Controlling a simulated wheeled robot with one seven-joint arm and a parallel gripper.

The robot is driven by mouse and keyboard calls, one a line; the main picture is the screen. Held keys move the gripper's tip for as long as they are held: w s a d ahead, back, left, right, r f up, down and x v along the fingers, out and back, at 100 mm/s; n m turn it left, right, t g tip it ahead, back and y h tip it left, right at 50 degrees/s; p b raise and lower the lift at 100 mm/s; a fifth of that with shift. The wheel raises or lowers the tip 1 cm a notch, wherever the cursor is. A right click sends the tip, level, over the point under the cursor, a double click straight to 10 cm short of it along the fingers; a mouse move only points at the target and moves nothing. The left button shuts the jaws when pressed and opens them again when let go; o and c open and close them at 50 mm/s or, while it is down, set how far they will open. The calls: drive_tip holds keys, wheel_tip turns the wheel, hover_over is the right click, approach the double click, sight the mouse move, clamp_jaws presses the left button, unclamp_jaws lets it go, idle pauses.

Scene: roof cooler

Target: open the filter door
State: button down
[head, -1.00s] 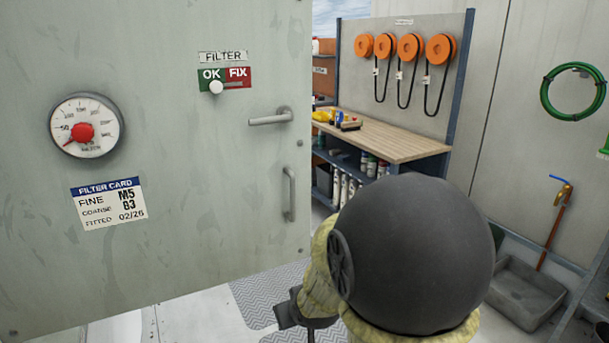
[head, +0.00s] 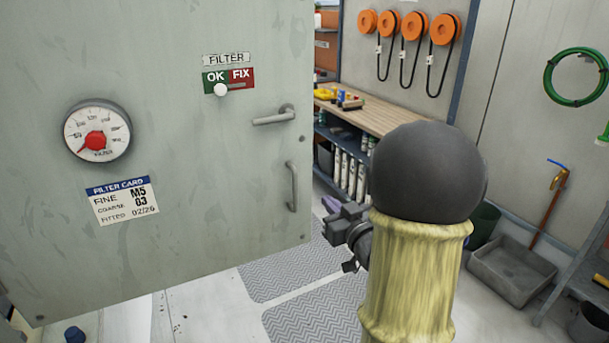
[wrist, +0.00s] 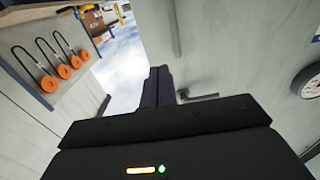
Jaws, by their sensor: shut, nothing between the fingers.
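The filter door (head: 180,190) is a large grey-green panel filling the left of the head view. It has a lever handle (head: 273,117), lying nearly level, and an upright pull handle (head: 291,187) near its right edge. I cannot tell whether the door stands ajar. My gripper (head: 330,205) is shut and empty, just right of the door's edge and apart from both handles in the head view. In the wrist view the closed dark fingers (wrist: 158,86) point up toward the door face, with the lever handle (wrist: 200,97) to their right.
An OK/FIX slider (head: 221,90), its knob on the OK side, a gauge (head: 98,131) and a filter card (head: 123,200) are on the door. A workbench (head: 355,118) stands behind. A grey tub (head: 512,270) is at right. Grey floor mats (head: 320,310) lie below.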

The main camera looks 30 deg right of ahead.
sight(299, 171)
drive_tip(key=shift+w, duration=0.15)
drive_tip(key=w+p, duration=0.3)
drive_tip(key=w, duration=1)
drive_tip(key=shift+w, duration=0.4)
